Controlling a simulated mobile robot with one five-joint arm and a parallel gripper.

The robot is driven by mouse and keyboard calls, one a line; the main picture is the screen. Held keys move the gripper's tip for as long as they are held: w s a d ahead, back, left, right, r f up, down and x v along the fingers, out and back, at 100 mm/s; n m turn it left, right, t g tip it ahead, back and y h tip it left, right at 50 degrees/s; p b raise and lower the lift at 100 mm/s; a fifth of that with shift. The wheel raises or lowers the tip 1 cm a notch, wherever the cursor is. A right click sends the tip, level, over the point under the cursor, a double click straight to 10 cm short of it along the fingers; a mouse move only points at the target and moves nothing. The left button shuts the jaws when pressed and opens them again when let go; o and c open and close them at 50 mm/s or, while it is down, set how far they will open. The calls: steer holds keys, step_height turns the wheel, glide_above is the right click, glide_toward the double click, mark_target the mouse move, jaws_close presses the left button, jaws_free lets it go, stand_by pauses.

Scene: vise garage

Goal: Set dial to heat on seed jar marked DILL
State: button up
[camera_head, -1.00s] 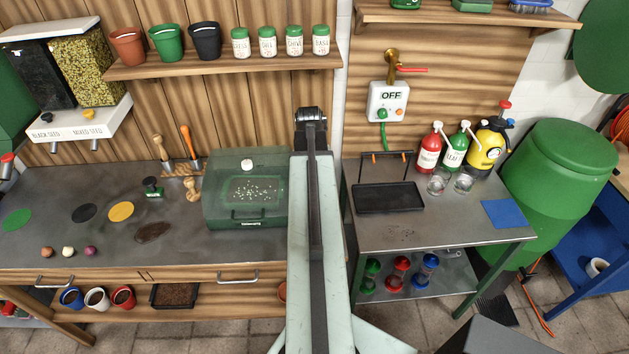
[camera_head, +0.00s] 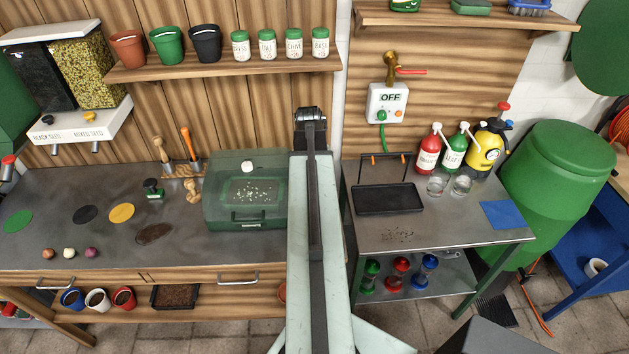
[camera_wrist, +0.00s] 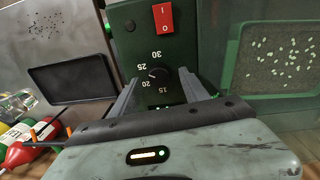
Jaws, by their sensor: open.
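The black dial (camera_wrist: 158,74) sits on a dark green control box (camera_wrist: 200,45), with the numbers 15, 20, 25 and 30 around it upside down. Its small white mark points left, near 20 to 25; I cannot tell exactly. My gripper (camera_wrist: 158,79) is open, with one finger on each side of the dial; contact is not clear. In the head view my arm hides the dial. The jar marked DILL (camera_head: 267,45) is second from left in a row of green-lidded jars on the shelf. Any heat number on it is too small to read.
A red rocker switch (camera_wrist: 163,18) is beyond the dial. A green clear-lidded seed box (camera_head: 246,190) stands left of my arm on the bench (camera_head: 110,240). Right of my arm are a black tray (camera_head: 388,198) and bottles on a metal table (camera_head: 440,226).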

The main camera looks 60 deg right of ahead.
step_height(320, 180, up, 7)
steer(key=p, duration=0.6)
steer(key=shift+w+a+r, duration=0.1)
steer(key=shift+w+a, duration=0.05)
